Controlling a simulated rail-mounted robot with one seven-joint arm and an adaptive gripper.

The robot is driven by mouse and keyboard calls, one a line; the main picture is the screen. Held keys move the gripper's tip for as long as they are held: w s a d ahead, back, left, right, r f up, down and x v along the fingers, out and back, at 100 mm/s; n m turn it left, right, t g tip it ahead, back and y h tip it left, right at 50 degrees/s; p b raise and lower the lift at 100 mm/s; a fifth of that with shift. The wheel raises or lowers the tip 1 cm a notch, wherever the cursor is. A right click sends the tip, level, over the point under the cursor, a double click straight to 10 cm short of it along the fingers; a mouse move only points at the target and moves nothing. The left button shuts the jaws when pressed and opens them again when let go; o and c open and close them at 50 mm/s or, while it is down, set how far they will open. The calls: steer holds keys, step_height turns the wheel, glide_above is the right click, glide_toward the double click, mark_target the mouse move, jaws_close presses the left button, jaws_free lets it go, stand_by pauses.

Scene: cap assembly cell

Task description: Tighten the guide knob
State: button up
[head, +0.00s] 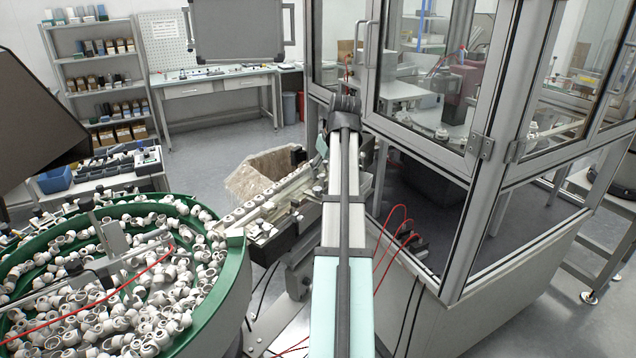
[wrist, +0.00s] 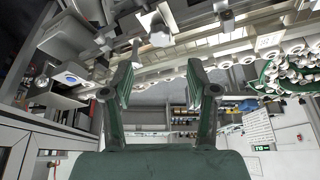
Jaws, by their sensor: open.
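A pale lobed knob (wrist: 160,37), which looks like the guide knob, shows at the top centre of the wrist view, beside the metal rails. My gripper (wrist: 159,66) is open, with its two green-padded fingers spread wide and nothing between them. The knob appears beyond the fingertips and apart from them. In the head view my arm reaches out over the feed track and hides most of my gripper. I cannot make out the knob surely there, nor tell how tight it is.
The feed track (head: 262,205) carries a row of white caps from the green bowl (head: 236,268) heaped with caps. A framed glass enclosure (head: 452,230) stands close on the right. A cardboard-coloured bin (head: 262,172) stands behind the track.

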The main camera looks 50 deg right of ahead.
mark_target(317, 188)
steer(key=p+x, duration=0.2)
steer(key=x, duration=0.6)
steer(key=shift+f, duration=0.1)
jaws_close()
